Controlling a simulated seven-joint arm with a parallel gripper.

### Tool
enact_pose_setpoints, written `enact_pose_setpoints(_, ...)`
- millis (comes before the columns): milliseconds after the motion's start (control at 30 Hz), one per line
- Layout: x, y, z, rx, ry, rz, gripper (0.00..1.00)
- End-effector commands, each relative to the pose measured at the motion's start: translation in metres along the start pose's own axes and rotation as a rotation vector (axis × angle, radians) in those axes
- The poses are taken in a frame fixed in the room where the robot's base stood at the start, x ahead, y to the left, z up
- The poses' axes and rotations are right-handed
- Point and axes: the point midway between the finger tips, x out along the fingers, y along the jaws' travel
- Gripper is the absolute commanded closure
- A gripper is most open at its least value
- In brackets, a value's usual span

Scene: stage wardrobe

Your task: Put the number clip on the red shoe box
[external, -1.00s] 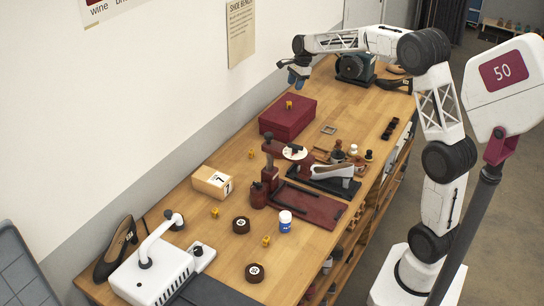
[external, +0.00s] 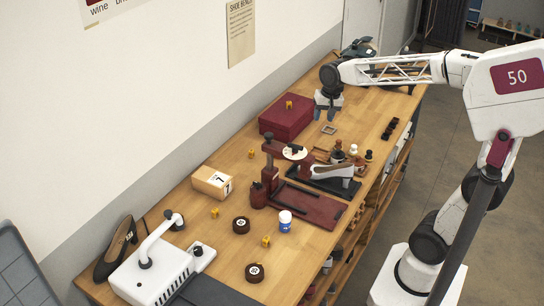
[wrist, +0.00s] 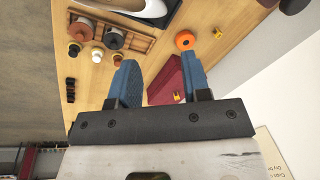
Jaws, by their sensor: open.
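The red shoe box (external: 285,124) sits closed on the wooden bench; part of it shows between my fingers in the wrist view (wrist: 163,88). A small yellow clip-like piece (external: 289,104) rests on its lid, also seen in the wrist view (wrist: 177,97). Similar yellow pieces lie on the bench: one near the box (external: 251,153), one by the wooden block (external: 215,212) and one toward the front (external: 266,241). I cannot read any number on them. My gripper (external: 328,113) is open and empty, pointing down just right of the red box.
A shoe-stretching press (external: 270,172) with a red tray (external: 312,207) stands mid-bench.

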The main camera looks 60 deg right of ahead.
Motion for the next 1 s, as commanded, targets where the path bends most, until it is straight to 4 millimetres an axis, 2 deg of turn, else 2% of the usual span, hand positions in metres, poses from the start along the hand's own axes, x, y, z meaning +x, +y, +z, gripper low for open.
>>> enact_pose_setpoints(33,-0.001,0.006,0.018,-0.053,0.005,0.001,0.56)
enact_pose_setpoints(200,0.0,0.029,0.07,-0.243,0.021,0.006,0.56)
enact_pose_setpoints(600,0.02,0.095,0.177,-0.683,0.059,0.022,0.56)
enact_pose_setpoints(800,0.031,0.119,0.207,-0.828,0.072,0.03,0.56)
enact_pose_setpoints(1000,0.036,0.127,0.216,-0.875,0.075,0.033,0.56)
